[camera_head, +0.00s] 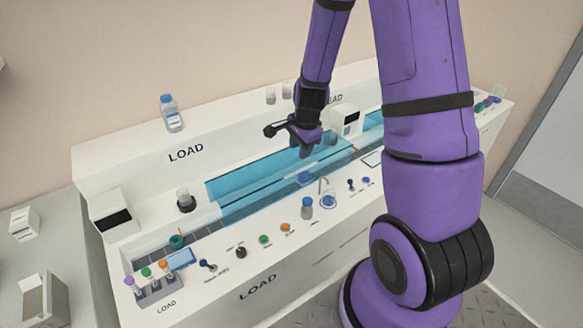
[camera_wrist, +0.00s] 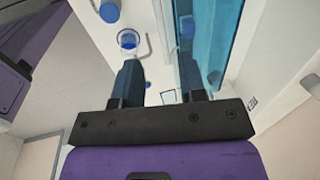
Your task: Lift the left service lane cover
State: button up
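The left service lane cover is a long clear blue panel (camera_head: 240,187) lying along the white bench below the left LOAD label. Blue panel also shows at the right of the wrist view (camera_wrist: 203,25); I cannot tell which part of the covers this is. My gripper (camera_head: 306,153) points down over the right part of the blue panel in the head view. In the wrist view its two dark fingers (camera_wrist: 159,75) are spread with nothing visible between them. The right finger overlaps the blue panel's edge in the picture. Whether it touches is unclear.
A white device (camera_head: 346,121) stands right of my gripper. A tube rack (camera_head: 155,288) is at front left. A blue-capped bottle (camera_head: 171,113) stands on the back ledge.

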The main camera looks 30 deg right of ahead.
aim_at(296, 172)
jog(key=f, duration=0.3)
jog(key=w+f, duration=0.1)
jog(key=f, duration=0.2)
jog(key=w+f, duration=0.1)
jog(key=f, duration=0.2)
jog(key=shift+f, duration=0.4)
grip_shut()
